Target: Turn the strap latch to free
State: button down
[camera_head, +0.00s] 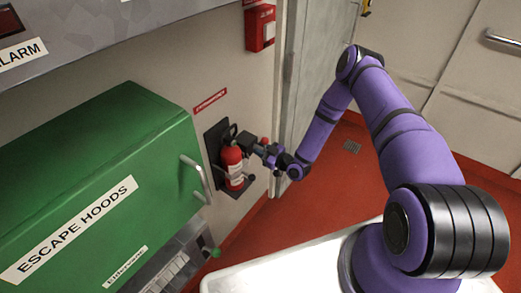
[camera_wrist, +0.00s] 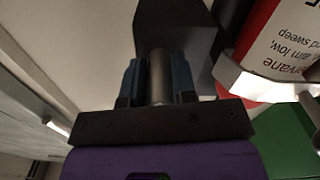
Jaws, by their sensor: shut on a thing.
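A red fire extinguisher (camera_head: 232,163) stands upright against a black backplate (camera_head: 213,143) on the wall. In the wrist view its red body (camera_wrist: 262,25) and label are at the upper right. A pale band (camera_wrist: 255,85), apparently the strap, crosses it. My gripper (camera_head: 262,151) is at the extinguisher's right side. In the wrist view my gripper (camera_wrist: 158,80) has its two blue-grey fingers closed on a grey round bar, apparently the strap latch (camera_wrist: 158,68). A dark block lies behind the bar. The latch is too small to make out in the head view.
A green escape hoods cabinet (camera_head: 95,180) with a metal handle (camera_head: 195,178) stands to the left. A red alarm box (camera_head: 260,27) is on the wall above. A door frame (camera_head: 295,80) is just right of my gripper. Red floor (camera_head: 330,190) is clear below.

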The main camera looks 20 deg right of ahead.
jog(key=shift+f, duration=0.1)
dwell(0.5)
jog(key=c, duration=0.9)
grip_release()
jog(key=shift+d, duration=0.1)
jog(key=v, duration=1)
jog(key=shift+s+d, duration=0.2)
jog(key=shift+s, duration=0.15)
